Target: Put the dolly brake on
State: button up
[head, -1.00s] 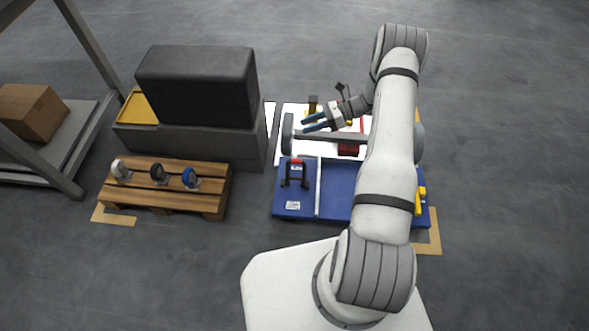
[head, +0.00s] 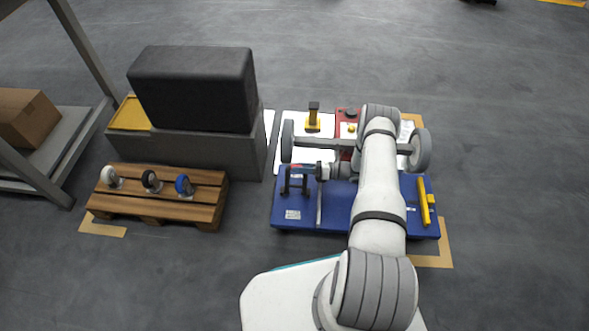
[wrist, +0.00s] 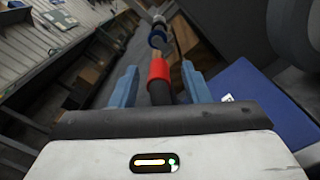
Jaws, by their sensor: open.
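The dolly shows as a blue deck (head: 340,212) in front of my column, with a grey axle and dark wheels behind it. On the deck's left part stands a black lever frame (head: 285,187) with a red grip, partly hidden by my gripper. My gripper (head: 294,170) is at the top of this lever. In the wrist view, the red grip (wrist: 159,72) on its black bar lies between the two blue fingers of my gripper (wrist: 159,66). The fingers are apart, with gaps at both sides of the grip.
A yellow bar (head: 425,203) stands at the deck's right end. A yellow upright part (head: 313,122) and a red block (head: 345,115) are behind the axle. Left are a wooden pallet (head: 150,205) with several casters and a grey bench (head: 210,150) with a black block.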

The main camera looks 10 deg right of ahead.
jog(key=shift+x, duration=0.9)
jog(key=shift+c, duration=0.4)
grip_shut()
jog(key=shift+a, duration=0.2)
jog(key=shift+d, duration=0.2)
jog(key=shift+s+d, duration=0.1)
jog(key=shift+d, duration=0.05)
